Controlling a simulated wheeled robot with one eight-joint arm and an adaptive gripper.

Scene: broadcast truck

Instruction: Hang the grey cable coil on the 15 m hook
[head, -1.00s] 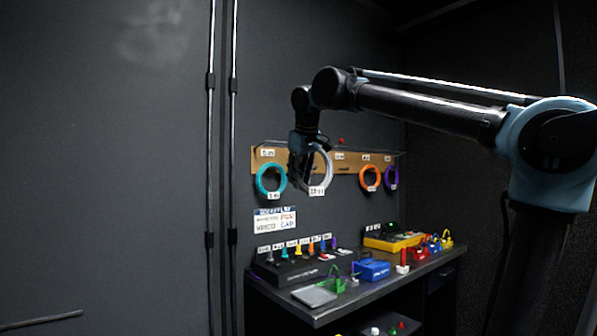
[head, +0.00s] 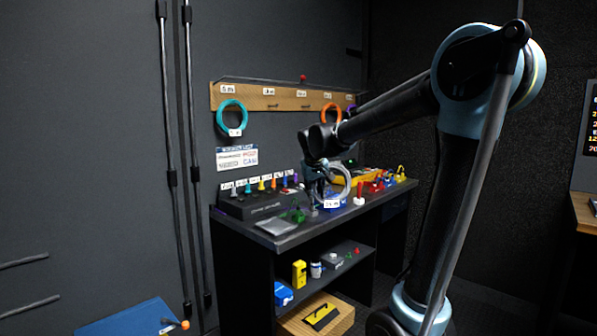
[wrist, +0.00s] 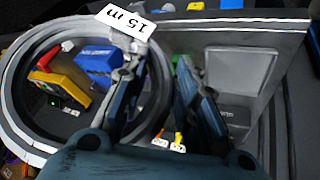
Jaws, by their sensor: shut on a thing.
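The grey cable coil (head: 349,181) is in my gripper (head: 318,185), above the desk and well below the hook board. In the wrist view my gripper (wrist: 158,72) is shut on the coil's side, and the ring (wrist: 10,100) extends to the left. Its white tag (wrist: 125,17) reads 15 m. The wooden hook board (head: 285,98) on the wall carries small white labels. A teal coil (head: 231,117) hangs under the 5 m label at the left end.
An orange coil (head: 331,112) and a purple one hang at the board's right. The desk (head: 290,238) below holds a black box (head: 255,205) with coloured plugs, a grey flat item, and blue, red and yellow items. Two poles stand at the left wall.

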